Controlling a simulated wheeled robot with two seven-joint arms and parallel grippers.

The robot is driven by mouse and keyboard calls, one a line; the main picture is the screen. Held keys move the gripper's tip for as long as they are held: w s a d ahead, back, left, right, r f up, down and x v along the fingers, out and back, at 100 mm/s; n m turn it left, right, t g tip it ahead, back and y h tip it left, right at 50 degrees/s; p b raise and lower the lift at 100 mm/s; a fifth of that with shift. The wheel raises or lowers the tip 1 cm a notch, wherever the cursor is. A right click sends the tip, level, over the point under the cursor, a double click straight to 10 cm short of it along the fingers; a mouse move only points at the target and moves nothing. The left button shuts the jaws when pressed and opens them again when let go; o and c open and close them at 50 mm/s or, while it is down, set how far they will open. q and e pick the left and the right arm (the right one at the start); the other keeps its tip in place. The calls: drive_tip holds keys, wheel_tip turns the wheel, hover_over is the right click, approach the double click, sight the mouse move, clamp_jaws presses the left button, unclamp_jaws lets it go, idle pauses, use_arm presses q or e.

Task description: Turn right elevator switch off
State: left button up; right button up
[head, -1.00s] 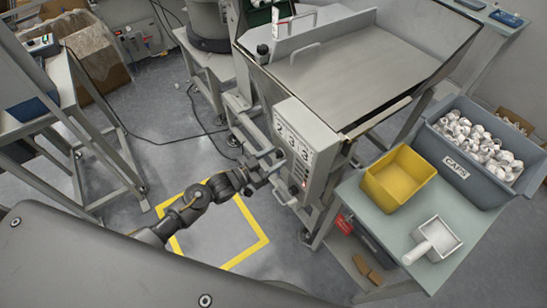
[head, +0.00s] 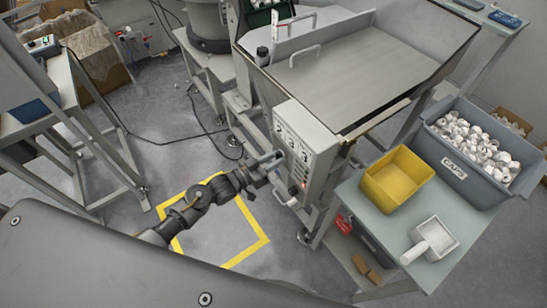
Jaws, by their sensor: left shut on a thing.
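The grey control box (head: 318,150) is fixed to the front of the hopper machine. Its face carries several dials or markings (head: 291,143) in a row, with small buttons and a red light (head: 304,186) lower down. My left gripper (head: 279,164) is at the left side of this face, shut on a small switch there. The fingers cover the switch, so its setting and exact place in the row cannot be told. My right gripper is not in view.
The steel hopper (head: 350,70) stands above the box. A side table to the right holds a yellow bin (head: 397,178), a white scoop (head: 432,240) and a grey crate of caps (head: 465,175). A yellow floor square (head: 258,246) lies under my left arm.

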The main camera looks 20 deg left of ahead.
use_arm(q)
drive_tip(key=shift+s+d+r+n+p, duration=0.1)
drive_tip(key=shift+n+p, duration=0.6)
drive_tip(key=shift+n, duration=0.9)
drive_tip(key=shift+d+n+p, duration=0.1)
drive_tip(key=shift+n+p, duration=0.55)
drive_tip(key=shift+n, duration=0.95)
drive_tip(key=o, duration=1)
drive_tip(key=shift+a, duration=0.1)
drive_tip(key=b+v, duration=0.1)
drive_tip(key=v, duration=1)
drive_tip(key=shift+b, duration=0.4)
